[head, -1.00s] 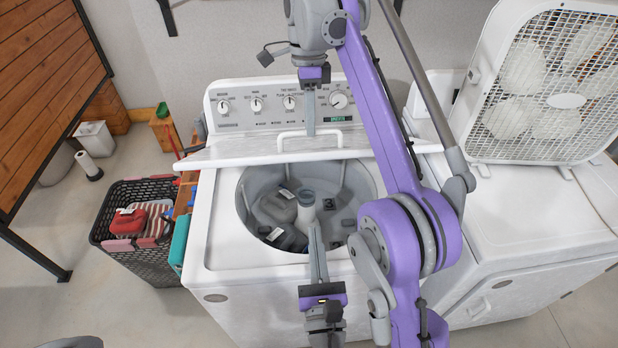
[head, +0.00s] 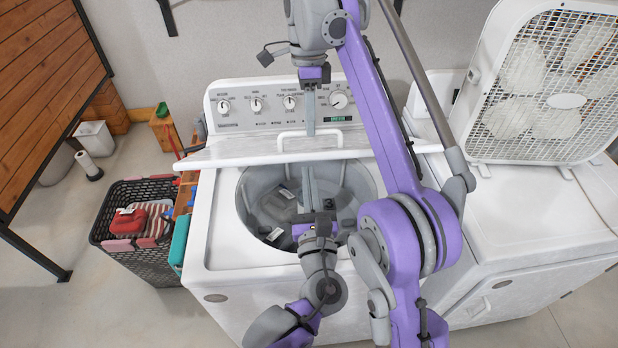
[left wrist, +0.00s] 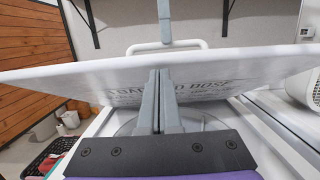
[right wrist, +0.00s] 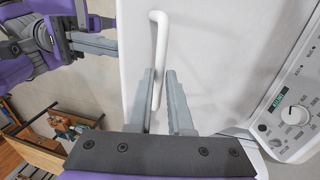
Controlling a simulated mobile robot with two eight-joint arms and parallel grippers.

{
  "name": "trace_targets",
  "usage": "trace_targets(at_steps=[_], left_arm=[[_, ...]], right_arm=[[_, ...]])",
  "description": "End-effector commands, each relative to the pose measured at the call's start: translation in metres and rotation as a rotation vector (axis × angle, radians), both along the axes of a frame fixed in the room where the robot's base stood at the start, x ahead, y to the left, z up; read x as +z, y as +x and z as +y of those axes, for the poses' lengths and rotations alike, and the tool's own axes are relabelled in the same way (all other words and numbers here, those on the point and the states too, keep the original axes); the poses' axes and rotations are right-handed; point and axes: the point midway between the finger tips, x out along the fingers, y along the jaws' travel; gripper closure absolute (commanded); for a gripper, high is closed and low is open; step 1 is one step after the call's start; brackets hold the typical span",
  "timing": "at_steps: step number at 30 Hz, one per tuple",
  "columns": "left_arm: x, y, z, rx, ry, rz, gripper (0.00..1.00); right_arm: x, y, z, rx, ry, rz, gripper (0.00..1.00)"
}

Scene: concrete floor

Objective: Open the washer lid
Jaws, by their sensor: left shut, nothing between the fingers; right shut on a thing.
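The white washer lid (head: 240,158) is raised and seen nearly edge-on in the head view, with the tub (head: 250,200) open below it. Its printed underside (left wrist: 215,75) shows in the left wrist view. The white lid handle (head: 292,134) stands on the lid's upper face. My right gripper (head: 310,132) comes down from above and is shut on the handle, whose bar (right wrist: 157,50) runs between its fingers in the right wrist view. My left gripper (head: 306,168) is shut and empty, tips up at the lid's underside; I cannot tell whether they touch it.
The control panel (head: 240,108) stands behind the lid. A box fan (head: 545,95) stands on a white machine (head: 530,230) at the right. A dark laundry basket (head: 125,200) stands on the floor at the left. My right arm crosses above the washer's right side.

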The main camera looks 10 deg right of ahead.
Motion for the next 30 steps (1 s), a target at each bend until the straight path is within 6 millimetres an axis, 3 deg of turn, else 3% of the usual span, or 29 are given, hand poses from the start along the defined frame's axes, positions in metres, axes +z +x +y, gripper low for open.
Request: trace_targets(at_steps=[1, 8, 18, 26, 27, 30], left_arm=[[-0.001, 0.000, 0.000, 0.000, 0.000, 0.001, 1.00], [0.000, 0.000, 0.000, 0.000, 0.000, 0.001, 1.00], [0.025, 0.016, 0.000, 0.001, 0.002, 0.000, 1.00], [0.025, 0.017, 0.000, 0.001, 0.000, 0.003, 1.00], [0.025, 0.017, 0.000, 0.001, 0.000, 0.003, 1.00], [0.025, 0.017, 0.000, 0.001, -0.001, 0.003, 1.00]], right_arm=[[-0.007, 0.009, -0.001, -0.004, -0.002, -0.023, 1.00], [-0.007, 0.009, -0.001, -0.004, -0.002, -0.023, 1.00], [-0.007, 0.009, 0.000, -0.003, 0.000, -0.023, 1.00], [-0.006, 0.007, 0.001, -0.002, 0.003, -0.020, 1.00], [-0.006, 0.007, 0.001, -0.002, 0.003, -0.019, 0.80], [-0.005, 0.006, 0.001, -0.001, 0.003, -0.018, 0.62]])
